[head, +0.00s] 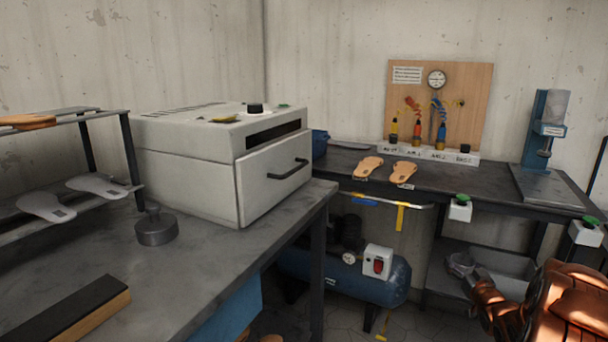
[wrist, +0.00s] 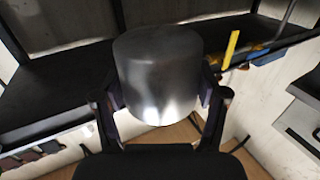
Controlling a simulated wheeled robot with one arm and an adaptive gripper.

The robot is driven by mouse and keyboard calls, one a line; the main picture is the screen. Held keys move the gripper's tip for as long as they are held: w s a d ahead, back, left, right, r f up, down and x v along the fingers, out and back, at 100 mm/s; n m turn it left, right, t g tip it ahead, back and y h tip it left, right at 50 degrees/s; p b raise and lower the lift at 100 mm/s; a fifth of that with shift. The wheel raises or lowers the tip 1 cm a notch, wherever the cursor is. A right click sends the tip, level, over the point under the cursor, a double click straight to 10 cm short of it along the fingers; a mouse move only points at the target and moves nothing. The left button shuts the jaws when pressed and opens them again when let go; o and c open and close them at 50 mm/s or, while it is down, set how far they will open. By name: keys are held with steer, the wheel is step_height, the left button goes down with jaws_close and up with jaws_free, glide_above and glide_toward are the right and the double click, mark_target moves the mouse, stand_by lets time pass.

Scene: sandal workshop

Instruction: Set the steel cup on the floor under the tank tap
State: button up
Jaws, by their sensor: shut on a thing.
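The steel cup (wrist: 158,58) fills the middle of the wrist view, a plain grey metal cylinder. My gripper (wrist: 162,90) is shut on it, with one dark finger on each side. In the head view my copper-coloured arm enters at the lower right; a grey shape at its end, by the lower shelf, is too small to make out. The blue tank (head: 345,278) of the compressor lies under the bench corner. A small yellow part (head: 384,321) shows at the tank's underside; I cannot tell if it is the tap.
A dark bench (head: 450,178) with sandals runs above the tank, and a yellow strap (head: 400,217) hangs from its edge. The left bench (head: 215,255) carries a white oven (head: 195,160) and hides the tank's left end. Some floor (head: 410,322) shows below the tank.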

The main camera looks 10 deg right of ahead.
steer(key=w+a+r+y+p, duration=0.1)
steer(key=w+a+r+p, duration=0.25)
steer(key=a+r, duration=0.35)
steer(key=w+a+r+n+p, duration=0.1)
steer(key=w+a+r+p, duration=0.25)
steer(key=a+r, duration=0.35)
steer(key=w+a+r+y+p, duration=0.1)
steer(key=w+a+r+p, duration=0.2)
steer(key=a+r+p, duration=0.7)
steer(key=a+r, duration=0.5)
steer(key=a, duration=0.2)
steer(key=a+r+n+y+p, duration=0.1)
steer(key=a+r+p, duration=0.4)
steer(key=a+r, duration=0.3)
steer(key=a, duration=0.3)
steer(key=shift+r, duration=0.4)
